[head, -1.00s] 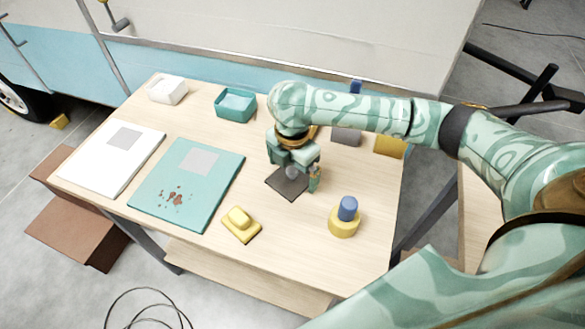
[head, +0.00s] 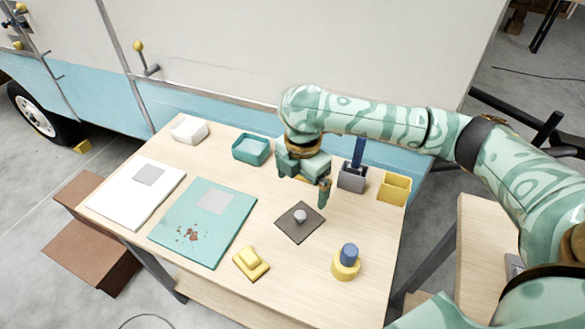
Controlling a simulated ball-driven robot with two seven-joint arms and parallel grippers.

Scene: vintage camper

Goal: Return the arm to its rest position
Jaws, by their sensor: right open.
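My right gripper (head: 306,180) is above the far middle of the wooden table, fingers pointing down. It is open, with nothing visible between its fingers. Below and in front of it lies a dark grey square pad (head: 290,228) with a small grey knob-like piece (head: 300,216) on it, apart from the fingers. My right arm (head: 380,126) reaches in from the right. My left gripper is not in view.
The table (head: 300,277) holds a white panel (head: 125,200), a teal panel (head: 180,225) with brown specks, a yellow block (head: 250,263) and a yellow-and-blue piece (head: 346,262). White (head: 189,130), teal (head: 251,149), grey (head: 352,177) and yellow (head: 394,188) containers stand along the back. The camper is behind.

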